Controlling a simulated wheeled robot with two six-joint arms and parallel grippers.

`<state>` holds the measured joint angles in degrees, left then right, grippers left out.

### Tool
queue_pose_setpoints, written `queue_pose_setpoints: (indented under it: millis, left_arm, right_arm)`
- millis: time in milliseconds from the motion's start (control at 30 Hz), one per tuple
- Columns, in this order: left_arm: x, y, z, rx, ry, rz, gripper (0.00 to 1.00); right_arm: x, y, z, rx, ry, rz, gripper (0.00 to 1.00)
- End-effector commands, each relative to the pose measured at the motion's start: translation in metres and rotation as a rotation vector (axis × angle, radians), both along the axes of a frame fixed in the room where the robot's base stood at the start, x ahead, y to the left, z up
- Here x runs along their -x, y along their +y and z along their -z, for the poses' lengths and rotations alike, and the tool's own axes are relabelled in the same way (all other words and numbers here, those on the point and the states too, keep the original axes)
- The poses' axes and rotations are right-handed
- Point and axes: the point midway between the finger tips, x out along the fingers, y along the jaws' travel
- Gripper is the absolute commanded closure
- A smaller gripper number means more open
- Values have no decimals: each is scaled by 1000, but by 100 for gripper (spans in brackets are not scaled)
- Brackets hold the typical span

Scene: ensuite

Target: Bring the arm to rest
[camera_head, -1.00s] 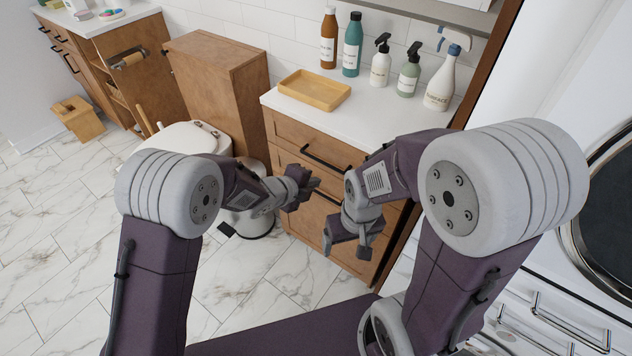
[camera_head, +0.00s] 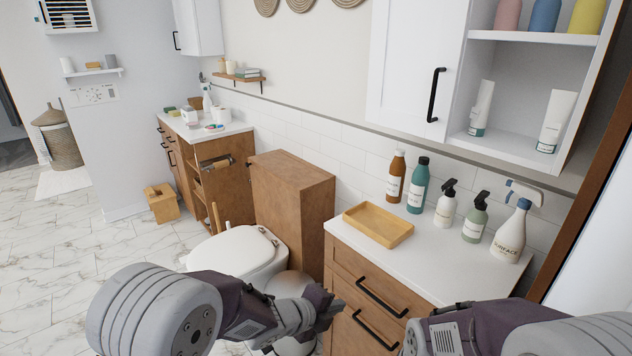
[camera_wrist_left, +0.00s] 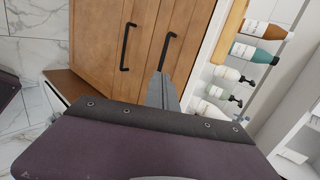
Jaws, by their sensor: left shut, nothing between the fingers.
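My left gripper (camera_head: 334,305) is shut and empty, held in the air in front of the wooden drawer cabinet, near the lower middle of the head view. In the left wrist view its closed fingertips (camera_wrist_left: 163,78) point toward the cabinet's drawer fronts and black handles. I cannot tell the exact gap between the fingertips and the cabinet. My right arm (camera_head: 520,330) shows only in part at the lower right of the head view. Its gripper is out of the picture.
The drawer cabinet (camera_head: 345,265) has black handles. Its white counter holds a wooden tray (camera_head: 379,225), several bottles and a spray bottle (camera_head: 510,235). A toilet (camera_head: 235,252) stands left of it, beside a wooden cabinet (camera_head: 290,205). Open tiled floor (camera_head: 60,260) lies left.

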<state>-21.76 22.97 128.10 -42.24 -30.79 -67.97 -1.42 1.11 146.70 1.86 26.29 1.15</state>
Motion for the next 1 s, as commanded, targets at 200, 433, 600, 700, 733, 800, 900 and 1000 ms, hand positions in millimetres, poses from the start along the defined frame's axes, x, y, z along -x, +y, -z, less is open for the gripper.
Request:
queue_pose_setpoints:
  millis: [200, 433, 600, 700, 733, 800, 900, 1000]
  left_arm:
    - [-9, 175, -105, 135, 222, -713, 100]
    - [138, 251, -46, 490, 910, -1769, 100]
    - [184, 244, -34, 573, 1090, -2111, 100]
    - [185, 244, -34, 593, 1094, -2143, 100]
    - [185, 244, -34, 594, 1093, -2143, 100]
    - [185, 244, -34, 593, 1093, -2142, 100]
    - [185, 244, -34, 593, 1093, -2142, 100]
    - [185, 244, -34, 593, 1093, -2142, 100]
  right_arm:
    - [-1, 0, -85, 0, -1, 0, 17]
    - [0, 0, -93, 0, -1, 0, 17]
    - [0, 0, -93, 0, 0, 0, 17]
    - [0, 0, -93, 0, 0, 0, 17]
    - [0, 0, -93, 0, 0, 0, 17]
    - [0, 0, -93, 0, -1, 0, 17]
    - [0, 0, -93, 0, -1, 0, 17]
    - [0, 0, -93, 0, -1, 0, 17]
